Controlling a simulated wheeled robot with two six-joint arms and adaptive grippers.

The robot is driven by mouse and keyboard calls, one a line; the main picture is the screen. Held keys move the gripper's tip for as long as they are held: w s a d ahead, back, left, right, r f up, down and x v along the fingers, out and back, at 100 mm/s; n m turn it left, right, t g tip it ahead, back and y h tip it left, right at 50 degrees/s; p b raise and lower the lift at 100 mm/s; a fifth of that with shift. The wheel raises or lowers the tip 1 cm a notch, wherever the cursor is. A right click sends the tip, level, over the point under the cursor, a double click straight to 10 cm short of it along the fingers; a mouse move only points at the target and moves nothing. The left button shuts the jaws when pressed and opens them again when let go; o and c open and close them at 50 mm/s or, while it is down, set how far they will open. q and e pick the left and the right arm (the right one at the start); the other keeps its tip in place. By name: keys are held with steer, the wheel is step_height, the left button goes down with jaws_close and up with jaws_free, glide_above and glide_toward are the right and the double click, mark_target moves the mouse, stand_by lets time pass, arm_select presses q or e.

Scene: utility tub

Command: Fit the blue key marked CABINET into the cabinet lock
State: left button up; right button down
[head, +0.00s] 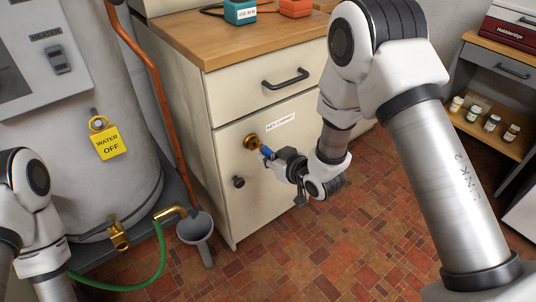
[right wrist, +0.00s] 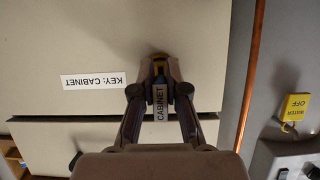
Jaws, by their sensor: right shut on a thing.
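The blue key (head: 266,152) is held in my right gripper (head: 271,157), which is shut on it in front of the cabinet door. Its tag reading CABINET (right wrist: 160,104) faces the camera between the fingers (right wrist: 159,82) in the right wrist view. The brass cabinet lock (head: 252,142) is on the cream door, just beyond the key. The key's front end meets or nearly meets the lock; I cannot tell how deep it sits. In the right wrist view the fingers hide most of the lock. My left gripper is out of view; only part of its arm shows at the left.
The cabinet (head: 225,170) has a label, a dark knob (head: 238,182) and a drawer handle (head: 286,79). A water heater (head: 110,190) with a yellow tag (head: 108,142) stands left. A grey funnel (head: 196,232) and green hose (head: 150,275) are below. The tiled floor is open.

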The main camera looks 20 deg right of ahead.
steer(key=shift+f, duration=0.6)
stand_by(0.5)
steer(key=shift+w+a, duration=0.2)
steer(key=shift+w, duration=0.35)
steer(key=shift+w+a, duration=0.2)
steer(key=shift+w, duration=0.3)
stand_by(0.6)
steer(key=shift+p, duration=0.35)
steer(key=c, duration=1.1)
jaws_free()
steer(key=shift+w, duration=0.1)
